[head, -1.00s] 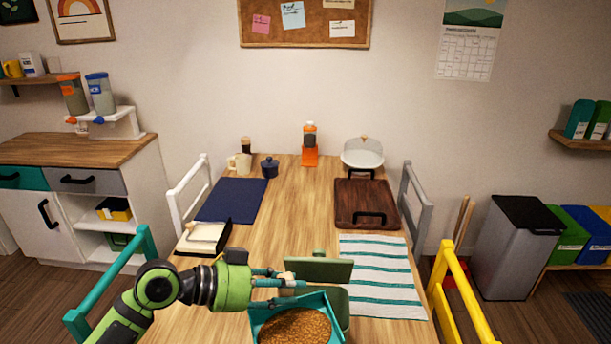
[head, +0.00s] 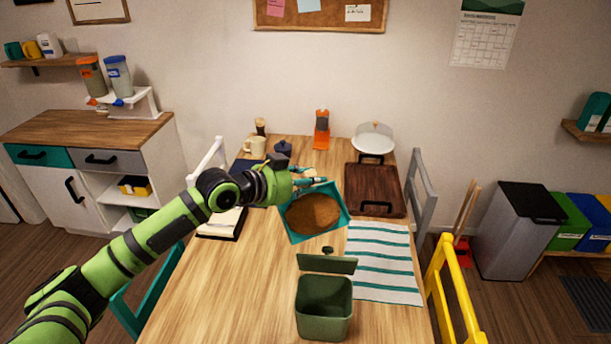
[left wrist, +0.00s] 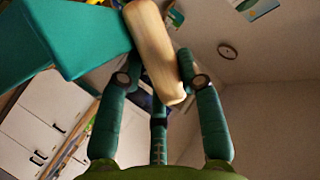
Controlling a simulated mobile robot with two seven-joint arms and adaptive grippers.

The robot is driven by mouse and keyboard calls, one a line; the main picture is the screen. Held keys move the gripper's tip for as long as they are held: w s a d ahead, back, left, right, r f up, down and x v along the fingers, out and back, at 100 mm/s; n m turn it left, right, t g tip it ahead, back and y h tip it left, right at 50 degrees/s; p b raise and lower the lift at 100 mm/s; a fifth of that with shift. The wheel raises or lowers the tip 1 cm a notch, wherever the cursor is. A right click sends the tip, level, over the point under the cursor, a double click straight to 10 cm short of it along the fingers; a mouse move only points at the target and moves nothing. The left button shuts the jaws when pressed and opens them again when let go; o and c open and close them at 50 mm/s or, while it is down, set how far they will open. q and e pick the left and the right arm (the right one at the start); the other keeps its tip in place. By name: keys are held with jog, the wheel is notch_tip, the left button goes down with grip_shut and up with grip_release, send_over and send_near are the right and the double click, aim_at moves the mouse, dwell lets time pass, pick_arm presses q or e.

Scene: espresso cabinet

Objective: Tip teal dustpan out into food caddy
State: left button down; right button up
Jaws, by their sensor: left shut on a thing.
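The teal dustpan (head: 343,225) is full of brown grounds or crumbs (head: 312,214) and looks roughly level in the head view. My left gripper (head: 312,184) is shut on its handle. In the left wrist view the fingers (left wrist: 160,85) close around the pale wooden handle (left wrist: 153,45), with the dustpan's teal underside (left wrist: 70,35) at upper left. The green food caddy (head: 323,308) stands on the table nearer to me, its lid (head: 327,263) raised open at the back. The dustpan is beyond the caddy, apart from it. My right gripper is not in view.
A striped cloth (head: 385,265) lies right of the caddy. A dark brown tray (head: 374,188) is behind it. A dark-edged white pad (head: 220,223) lies at left, partly behind my arm. The table left of the caddy is clear.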

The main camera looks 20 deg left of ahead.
pick_arm(q)
jog(key=shift+s+d+f+b, duration=0.3)
jog(key=shift+d+f+b, duration=0.1)
jog(key=shift+f, duration=0.1)
jog(key=s+d+f+m+t+b, duration=0.1)
jog(key=m+b, duration=0.1)
jog(key=b, duration=0.1)
jog(key=shift+d+f+y, duration=0.1)
jog(key=shift+y, duration=0.2)
jog(key=s+d+m+b, duration=0.1)
jog(key=b, duration=0.1)
jog(key=d+f+m+t+b, duration=0.1)
jog(key=b, duration=0.2)
jog(key=shift+s+b, duration=0.35)
jog(key=shift+s, duration=0.05)
jog(key=s+d+f+m+t+b, duration=0.4)
jog(key=s+d+f+m+b, duration=0.2)
jog(key=m+b, duration=0.4)
jog(key=s+d+b, duration=0.1)
jog(key=d+b, duration=0.1)
jog(key=b, duration=0.1)
jog(key=shift+f+m+t+b, duration=0.25)
jog(key=shift+m+t+b, duration=0.05)
jog(key=shift+m+b, duration=0.1)
jog(key=shift+d, duration=0.1)
jog(key=shift+s, duration=0.1)
dwell(1.3)
